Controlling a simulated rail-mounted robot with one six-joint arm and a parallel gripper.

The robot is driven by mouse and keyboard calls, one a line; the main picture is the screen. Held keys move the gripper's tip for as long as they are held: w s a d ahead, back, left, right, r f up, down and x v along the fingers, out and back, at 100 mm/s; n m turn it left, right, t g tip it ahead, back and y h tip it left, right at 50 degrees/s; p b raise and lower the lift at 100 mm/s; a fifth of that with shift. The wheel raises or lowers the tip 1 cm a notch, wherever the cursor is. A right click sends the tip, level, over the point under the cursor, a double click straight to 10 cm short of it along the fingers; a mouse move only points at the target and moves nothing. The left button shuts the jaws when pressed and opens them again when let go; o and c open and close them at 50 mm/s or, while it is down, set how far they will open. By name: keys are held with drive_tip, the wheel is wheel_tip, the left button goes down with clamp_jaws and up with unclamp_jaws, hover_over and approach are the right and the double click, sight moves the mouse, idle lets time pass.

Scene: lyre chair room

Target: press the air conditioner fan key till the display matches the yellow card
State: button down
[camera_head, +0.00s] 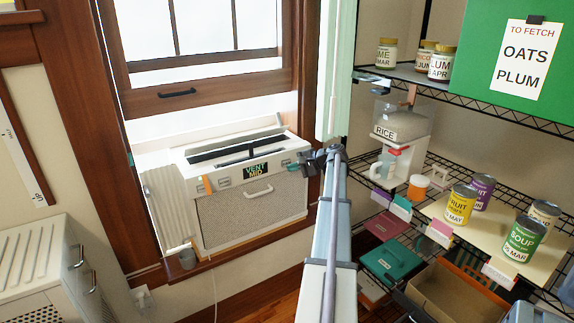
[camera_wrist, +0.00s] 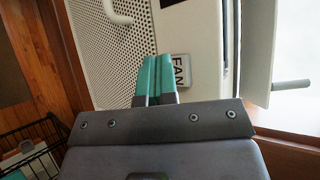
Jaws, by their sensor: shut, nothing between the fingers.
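The white air conditioner (camera_head: 250,210) sits in the window opening. Its dark display (camera_head: 256,170) reads VENT above MID. My gripper (camera_head: 292,167) is at the right end of the front panel, its teal fingers shut and empty. In the wrist view, the fingertips (camera_wrist: 156,58) are beside the grey key marked FAN (camera_wrist: 181,70), partly overlapping its left side in the picture. I cannot tell whether they touch it. A sliver of something yellow (camera_head: 37,3) shows at the top left corner; it is cut off and I cannot read it as a card.
An orange tag (camera_head: 207,185) is on the panel left of the display. Wire shelves (camera_head: 450,175) with jars, cans and boxes stand to the right of my arm. A white cabinet (camera_head: 35,260) stands at the lower left. The window sash (camera_head: 200,95) is raised above the unit.

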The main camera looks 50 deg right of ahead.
idle(0.4)
drive_tip(key=shift+w+d, duration=0.15)
drive_tip(key=shift+w, duration=0.25)
drive_tip(key=shift+w+d, duration=0.15)
drive_tip(key=shift+w, duration=0.25)
idle(0.5)
drive_tip(key=shift+s, duration=0.1)
drive_tip(key=shift+s+a, duration=0.3)
drive_tip(key=shift+s, duration=0.4)
drive_tip(key=s, duration=0.1)
drive_tip(key=s+a, duration=0.1)
drive_tip(key=s, duration=0.2)
drive_tip(key=shift+s+a, duration=0.35)
drive_tip(key=shift+s, duration=0.05)
idle(0.7)
